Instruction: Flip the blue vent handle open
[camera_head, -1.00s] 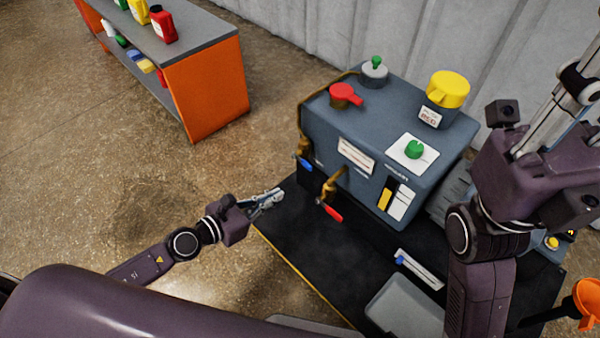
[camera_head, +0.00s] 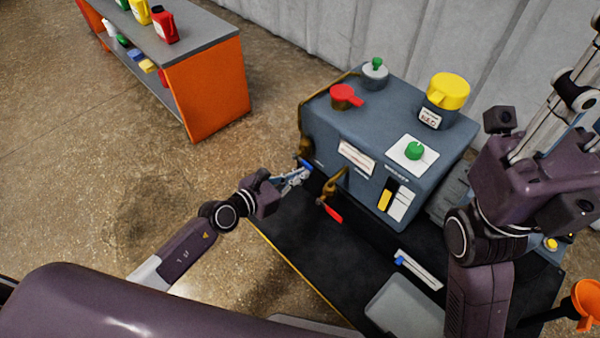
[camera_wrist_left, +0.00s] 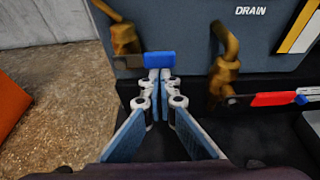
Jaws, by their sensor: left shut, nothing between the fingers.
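The blue vent handle (camera_head: 304,163) sits on a brass valve (camera_head: 305,146) at the left end of the grey machine's front face. In the left wrist view the blue handle (camera_wrist_left: 160,59) is a short horizontal block just beyond my fingertips. My left gripper (camera_head: 301,172) is shut and empty, with its tips right at the handle. In the wrist view the tips of the gripper (camera_wrist_left: 160,74) lie just below the handle's middle; I cannot tell whether they touch it. My right arm shows at the right, but its fingers are not visible.
A red-handled drain valve (camera_head: 331,209) sticks out just right of my left gripper, also seen in the wrist view (camera_wrist_left: 275,99). The grey machine (camera_head: 385,150) stands on a black platform (camera_head: 320,250). Open floor lies to the left.

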